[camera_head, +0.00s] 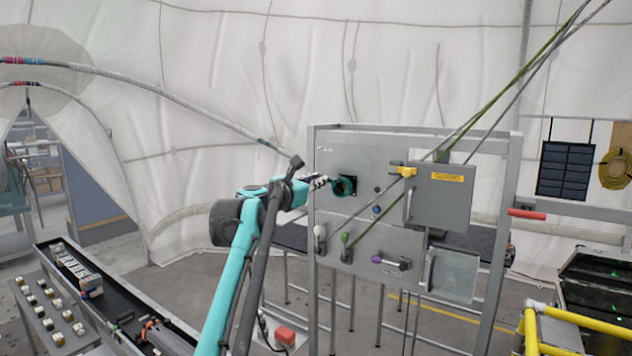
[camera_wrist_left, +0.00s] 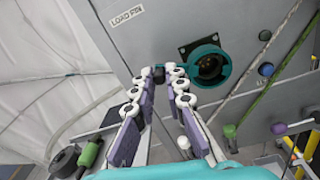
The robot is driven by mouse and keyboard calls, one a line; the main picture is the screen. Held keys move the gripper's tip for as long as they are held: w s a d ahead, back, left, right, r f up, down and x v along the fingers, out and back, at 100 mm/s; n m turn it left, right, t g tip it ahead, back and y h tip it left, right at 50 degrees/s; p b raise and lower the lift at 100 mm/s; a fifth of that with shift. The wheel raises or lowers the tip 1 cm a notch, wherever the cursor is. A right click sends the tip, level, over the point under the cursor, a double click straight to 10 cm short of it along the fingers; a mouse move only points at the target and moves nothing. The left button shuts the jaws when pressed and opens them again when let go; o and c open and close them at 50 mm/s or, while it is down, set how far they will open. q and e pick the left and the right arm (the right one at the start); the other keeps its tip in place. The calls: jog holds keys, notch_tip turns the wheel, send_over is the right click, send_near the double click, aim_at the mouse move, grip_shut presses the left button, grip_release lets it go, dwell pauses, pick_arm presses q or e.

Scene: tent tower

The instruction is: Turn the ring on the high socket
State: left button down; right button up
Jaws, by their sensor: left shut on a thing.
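The teal ring (camera_head: 336,187) sits around the dark high socket (camera_head: 345,185) on the upper left of the grey panel (camera_head: 330,225). In the left wrist view the ring (camera_wrist_left: 227,68) surrounds the socket (camera_wrist_left: 208,68), below a "LOAD PIN" label (camera_wrist_left: 127,16). My left gripper (camera_head: 322,182) reaches the ring from the left. In the left wrist view its purple-and-white fingers (camera_wrist_left: 166,72) are closed on a small dark teal lug at the ring's left side. The exact contact is partly hidden by the fingertips. My right gripper is not in view.
A grey guard box (camera_head: 437,200) and yellow clip (camera_head: 403,171) are right of the socket. White, green and purple knobs (camera_head: 376,259) sit lower on the panel. Ropes (camera_head: 500,95) cross in front of it. A long black tray (camera_head: 110,300) stands at the lower left.

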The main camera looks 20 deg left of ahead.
pick_arm(q)
jog(key=shift+r, duration=0.1)
jog(key=d+r+m+p, duration=0.4)
jog(key=d+m, duration=0.1)
jog(key=m, duration=0.9)
jog(key=shift+s+d+p, duration=0.3)
jog(key=shift+s+p, duration=0.05)
jog(key=shift+p, duration=0.05)
dwell(0.3)
jog(key=c, duration=1.6)
grip_release()
jog(key=shift+d+f, duration=0.1)
jog(key=shift+o, duration=0.2)
